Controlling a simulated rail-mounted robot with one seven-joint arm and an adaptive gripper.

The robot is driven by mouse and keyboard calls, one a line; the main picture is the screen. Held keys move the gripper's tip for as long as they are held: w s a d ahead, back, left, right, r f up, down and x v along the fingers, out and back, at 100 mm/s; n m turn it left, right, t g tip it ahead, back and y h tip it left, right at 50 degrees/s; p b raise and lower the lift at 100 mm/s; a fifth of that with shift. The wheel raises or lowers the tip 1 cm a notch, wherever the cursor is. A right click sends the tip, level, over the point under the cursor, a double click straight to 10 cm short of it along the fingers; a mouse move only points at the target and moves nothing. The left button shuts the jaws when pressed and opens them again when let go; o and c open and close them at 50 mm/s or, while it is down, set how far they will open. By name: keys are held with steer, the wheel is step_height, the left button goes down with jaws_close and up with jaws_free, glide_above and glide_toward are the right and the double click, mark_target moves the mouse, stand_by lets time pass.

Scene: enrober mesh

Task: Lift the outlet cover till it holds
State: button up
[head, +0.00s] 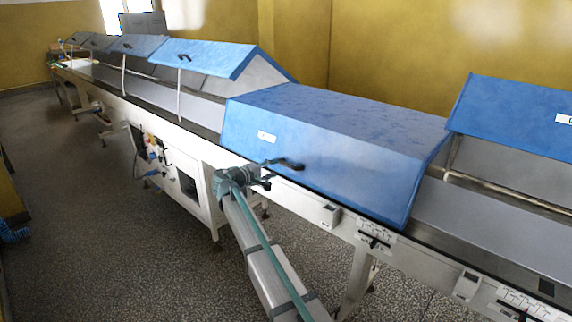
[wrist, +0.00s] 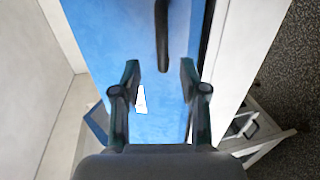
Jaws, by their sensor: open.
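The outlet cover appears to be the lowered blue cover (head: 335,125) in the middle of the line. It has a white label (head: 267,137) and a black handle (head: 286,163) low on its front face. My gripper (head: 264,179) is beside the handle's left end, close to the front face. In the wrist view the blue cover (wrist: 98,25) fills the upper middle. The handle (wrist: 162,35) runs down from the top edge, and its near end lies in line with the gap between my open fingers (wrist: 160,68). I cannot tell whether they touch it.
Another blue cover (head: 515,115) stands raised on the right. A raised cover (head: 205,57) stands to the left, with more beyond it. The machine's white front rail (head: 335,207) carries small boxes and switches below the lowered cover.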

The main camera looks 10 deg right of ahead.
mark_target(285, 165)
steer(key=p+x, duration=0.2)
steer(key=x, duration=0.7)
steer(key=shift+w+f+p, duration=0.2)
steer(key=shift+f+p, duration=0.05)
steer(key=shift+p, duration=0.05)
steer(key=shift+c, duration=0.3)
jaws_close()
